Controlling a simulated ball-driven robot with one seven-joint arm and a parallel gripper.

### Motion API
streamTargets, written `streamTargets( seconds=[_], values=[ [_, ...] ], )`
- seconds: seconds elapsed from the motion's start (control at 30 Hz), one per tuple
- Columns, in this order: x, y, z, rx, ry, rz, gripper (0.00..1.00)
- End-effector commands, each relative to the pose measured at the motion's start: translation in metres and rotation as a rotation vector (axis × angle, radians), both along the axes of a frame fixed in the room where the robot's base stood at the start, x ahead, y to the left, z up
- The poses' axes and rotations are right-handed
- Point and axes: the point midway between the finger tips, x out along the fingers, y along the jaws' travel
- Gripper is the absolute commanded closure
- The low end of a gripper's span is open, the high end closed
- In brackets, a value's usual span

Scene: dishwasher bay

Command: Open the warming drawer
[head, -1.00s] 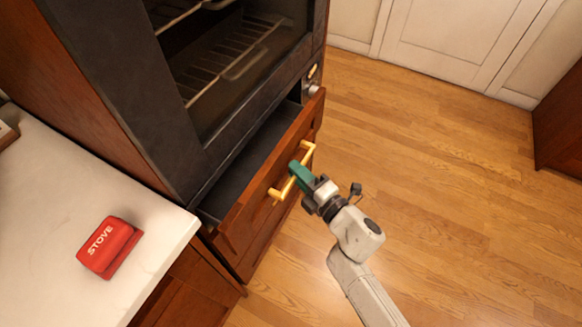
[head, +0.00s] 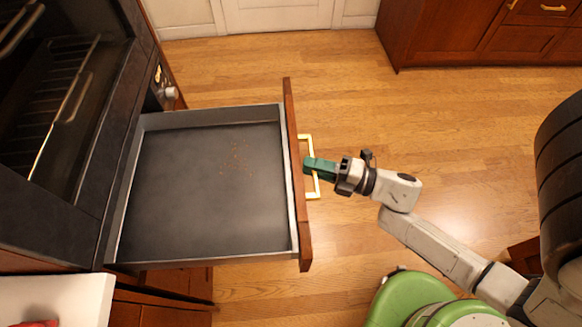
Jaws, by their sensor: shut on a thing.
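The warming drawer (head: 205,185) is pulled far out from under the oven, and its dark metal inside shows. Some small brownish specks lie on its floor. Its wooden front (head: 296,180) carries a yellow bar handle (head: 312,187). My gripper (head: 310,166), with green fingers, is shut on the handle, in front of the drawer's wooden face. The fingers cover part of the handle.
The oven (head: 65,110) stands at the left, with wire racks behind its glass. A white counter (head: 60,298) is at the lower left. Wooden cabinets (head: 480,35) stand at the back right. The wooden floor (head: 400,120) right of the drawer is clear.

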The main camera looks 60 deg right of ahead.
Motion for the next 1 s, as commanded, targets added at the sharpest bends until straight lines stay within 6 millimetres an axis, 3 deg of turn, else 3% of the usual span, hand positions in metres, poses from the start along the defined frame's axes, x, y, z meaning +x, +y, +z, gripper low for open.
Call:
streamTargets(
  seconds=[0.2, 0.53, 0.57, 0.7, 0.8, 1.0],
  values=[
    [-0.0107, -0.0072, -0.0011, 0.001, 0.002, 0.001, 1.0],
    [-0.0113, -0.0078, -0.0009, 0.001, 0.002, 0.001, 1.0],
    [-0.0112, -0.0077, -0.0009, 0.001, 0.002, 0.0, 0.77],
    [-0.0111, -0.0077, -0.0008, 0.001, 0.001, 0.0, 0.64],
    [-0.011, -0.0077, -0.0006, 0.001, 0.001, 0.0, 0.57],
    [-0.0114, -0.0079, -0.0004, 0.0, 0.0, 0.0, 0.57]
  ],
)
